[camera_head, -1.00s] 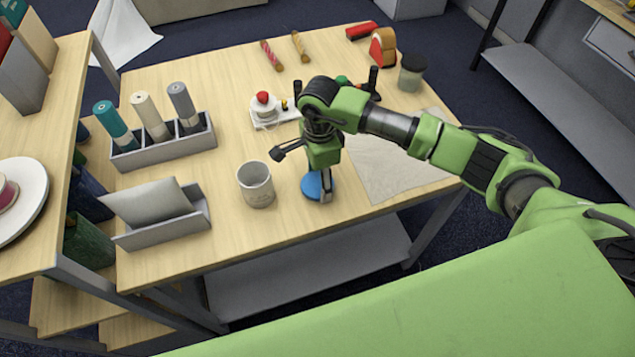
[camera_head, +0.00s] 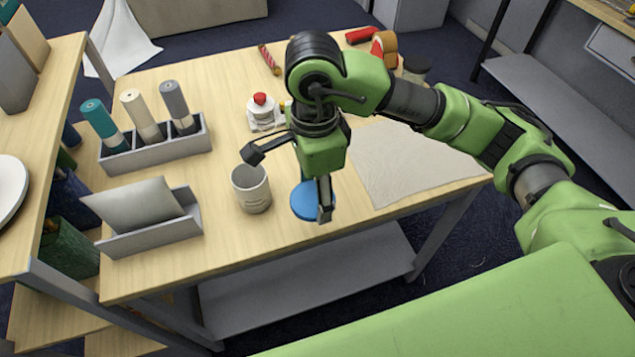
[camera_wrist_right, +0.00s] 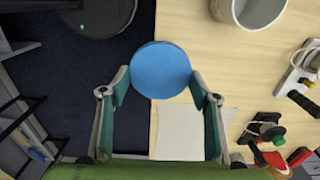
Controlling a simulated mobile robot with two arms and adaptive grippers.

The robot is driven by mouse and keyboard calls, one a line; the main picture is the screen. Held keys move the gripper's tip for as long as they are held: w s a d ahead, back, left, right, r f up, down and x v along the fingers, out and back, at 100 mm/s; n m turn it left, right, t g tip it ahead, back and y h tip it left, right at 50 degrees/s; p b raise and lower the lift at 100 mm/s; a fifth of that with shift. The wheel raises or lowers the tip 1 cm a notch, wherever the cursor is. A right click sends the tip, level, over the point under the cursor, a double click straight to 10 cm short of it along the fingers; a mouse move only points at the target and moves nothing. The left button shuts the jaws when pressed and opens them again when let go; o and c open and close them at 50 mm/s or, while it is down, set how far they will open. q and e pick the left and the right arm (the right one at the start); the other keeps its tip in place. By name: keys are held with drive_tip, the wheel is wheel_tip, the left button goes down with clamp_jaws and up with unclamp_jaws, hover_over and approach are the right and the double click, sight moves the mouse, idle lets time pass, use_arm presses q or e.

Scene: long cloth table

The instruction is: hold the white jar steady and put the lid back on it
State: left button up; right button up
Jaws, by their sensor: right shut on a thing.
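The white jar (camera_head: 252,196) stands upright and open on the wooden table near its front edge, and nothing holds it. Part of its rim shows at the top right of the right wrist view (camera_wrist_right: 240,12). The round blue lid (camera_head: 305,202) is in my right gripper (camera_head: 323,204), to the right of the jar and apart from it. In the right wrist view the lid (camera_wrist_right: 160,68) sits between the two fingertips, its flat face towards the camera. It looks held above the table's front edge. My left gripper is not in view.
A grey rack with several rolls (camera_head: 160,148) and a grey holder with a sheet (camera_head: 150,240) stand left of the jar. Behind are a white block with a red knob (camera_head: 262,115) and, to the right, a pale cloth (camera_head: 405,165). Bare tabletop surrounds the jar.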

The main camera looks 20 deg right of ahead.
sight(314, 214)
drive_tip(key=shift+s+a+r, duration=0.2)
drive_tip(key=shift+s+r, duration=0.05)
drive_tip(key=shift+s, duration=0.3)
drive_tip(key=shift+s+a+r, duration=0.25)
drive_tip(key=shift+s+r, duration=0.05)
drive_tip(key=shift+s, duration=0.25)
drive_tip(key=shift+s+a+r, duration=0.2)
drive_tip(key=shift+s+r, duration=0.05)
drive_tip(key=shift+s, duration=0.3)
drive_tip(key=shift+d+f+n, duration=0.1)
drive_tip(key=shift+d+n, duration=0.2)
drive_tip(key=shift+n, duration=0.3)
drive_tip(key=d+f+n, duration=0.1)
drive_tip(key=d+n, duration=0.7)
drive_tip(key=n, duration=0.8)
drive_tip(key=shift+s+f, duration=0.4)
drive_tip(key=shift+s, duration=0.05)
drive_tip(key=shift+d, duration=0.1)
